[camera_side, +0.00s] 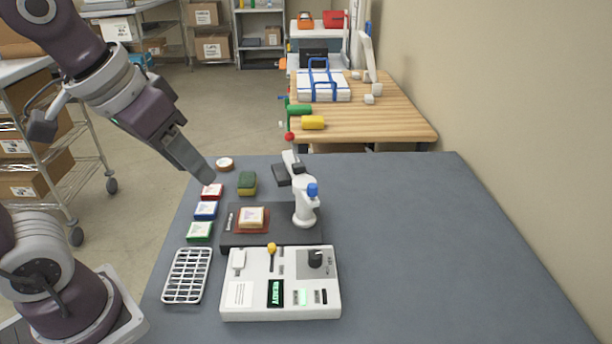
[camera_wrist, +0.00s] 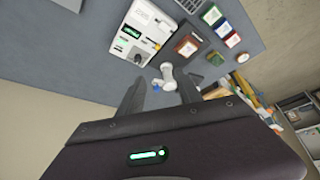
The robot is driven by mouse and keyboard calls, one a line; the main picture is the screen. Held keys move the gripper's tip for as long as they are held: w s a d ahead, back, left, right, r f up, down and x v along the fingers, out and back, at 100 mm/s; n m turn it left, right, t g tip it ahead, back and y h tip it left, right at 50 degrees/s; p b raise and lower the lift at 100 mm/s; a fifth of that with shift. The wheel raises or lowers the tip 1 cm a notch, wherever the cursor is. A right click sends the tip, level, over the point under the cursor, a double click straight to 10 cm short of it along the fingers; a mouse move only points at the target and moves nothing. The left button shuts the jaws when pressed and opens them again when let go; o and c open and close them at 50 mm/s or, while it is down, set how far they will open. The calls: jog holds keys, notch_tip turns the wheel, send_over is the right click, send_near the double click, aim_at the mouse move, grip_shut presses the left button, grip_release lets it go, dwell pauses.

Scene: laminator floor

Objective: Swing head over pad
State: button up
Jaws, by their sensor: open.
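The press (camera_side: 272,222) stands on the grey table, with a dark base plate. My gripper (camera_side: 207,180) is above the table's left side, apart from the press. In the wrist view my open, empty fingers (camera_wrist: 162,95) are at the picture's middle, with the white head (camera_wrist: 168,77) just beyond them.
A white control box (camera_side: 290,290) with a lit green display stands in front of the press. A white rack (camera_side: 187,276) lies to its left. The table's right side is clear.

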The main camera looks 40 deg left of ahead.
jog(key=w+d+f+n, duration=0.1)
jog(key=w+d+f, duration=0.1)
jog(key=w, duration=1)
jog(key=y, duration=0.1)
send_near(312, 185)
jog(key=shift+n+g, duration=0.4)
jog(key=shift+n, duration=0.1)
jog(key=x, duration=0.8)
jog(key=shift+w+f, duration=0.15)
jog(key=shift+w, duration=0.3)
grip_shut()
